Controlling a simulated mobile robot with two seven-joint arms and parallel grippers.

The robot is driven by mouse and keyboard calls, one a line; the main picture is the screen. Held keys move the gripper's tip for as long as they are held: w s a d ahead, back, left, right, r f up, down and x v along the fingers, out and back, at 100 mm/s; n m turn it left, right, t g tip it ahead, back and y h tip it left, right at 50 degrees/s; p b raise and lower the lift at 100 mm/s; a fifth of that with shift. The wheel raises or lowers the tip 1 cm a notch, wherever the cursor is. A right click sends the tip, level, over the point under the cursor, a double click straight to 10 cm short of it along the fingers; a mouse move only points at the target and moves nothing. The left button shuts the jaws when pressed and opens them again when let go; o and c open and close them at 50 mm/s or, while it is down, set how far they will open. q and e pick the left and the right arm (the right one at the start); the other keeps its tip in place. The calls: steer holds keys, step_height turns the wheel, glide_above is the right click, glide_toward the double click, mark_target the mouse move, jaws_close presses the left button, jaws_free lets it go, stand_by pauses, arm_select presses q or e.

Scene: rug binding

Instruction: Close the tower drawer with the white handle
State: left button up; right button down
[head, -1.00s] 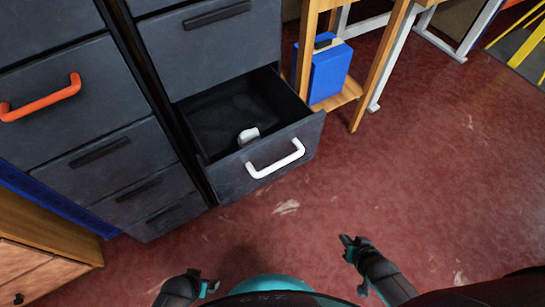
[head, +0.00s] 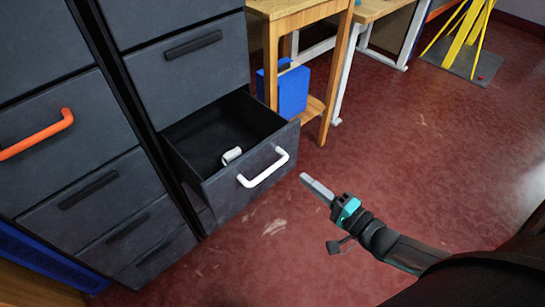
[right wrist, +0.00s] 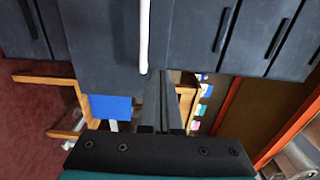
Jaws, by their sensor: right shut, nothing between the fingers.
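In the right wrist view the drawer front (right wrist: 100,40) and white handle (right wrist: 144,38) show ahead of the fingers. My right gripper (head: 318,187) is shut and empty, to the right of the handle in the head view, pointing toward the drawer. It appears apart from the handle. The right fingers also show in the right wrist view (right wrist: 160,100). My left gripper is out of view.
A neighbouring drawer with an orange handle (head: 36,136) is shut. A wooden stand (head: 322,112) with a blue case (head: 291,92) stands close right of the drawer. The red floor (head: 330,255) in front is mostly clear.

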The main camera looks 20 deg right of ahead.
mark_target(267, 149)
steer(key=b+x, duration=0.3)
steer(key=x, duration=0.7)
steer(key=shift+w+a+f, duration=0.1)
steer(key=shift+w, duration=0.15)
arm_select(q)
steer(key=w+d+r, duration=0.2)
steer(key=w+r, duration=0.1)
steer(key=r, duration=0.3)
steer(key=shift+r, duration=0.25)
arm_select(e)
steer(key=shift+w+a, duration=0.25)
steer(key=shift+w, duration=0.35)
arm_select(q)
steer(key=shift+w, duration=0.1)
